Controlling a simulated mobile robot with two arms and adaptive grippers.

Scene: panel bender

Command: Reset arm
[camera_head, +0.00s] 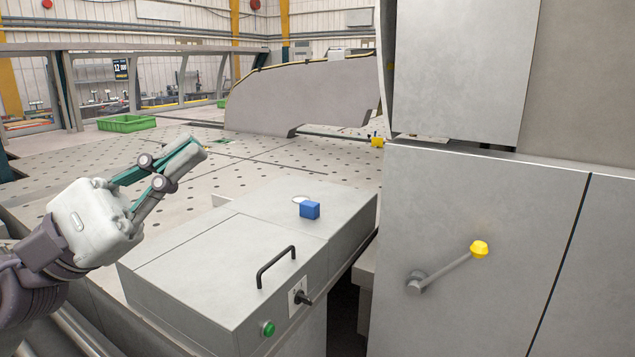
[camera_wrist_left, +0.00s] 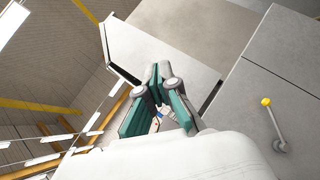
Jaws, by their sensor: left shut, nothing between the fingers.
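My left gripper (camera_head: 192,153) reaches in from the left in the head view, raised above the perforated table and left of the grey control box. Its fingers are shut with nothing between them. It also shows in the left wrist view (camera_wrist_left: 160,128), with the teal finger pads close together. It touches nothing. My right gripper is not in view.
A grey control box (camera_head: 180,270) carries a blue block (camera_head: 309,210), a black handle (camera_head: 276,266) and a green button (camera_head: 268,328). A yellow-knobbed lever (camera_head: 450,268) sticks out of the grey cabinet at right. A green crate (camera_head: 126,123) stands on the perforated table (camera_head: 255,160).

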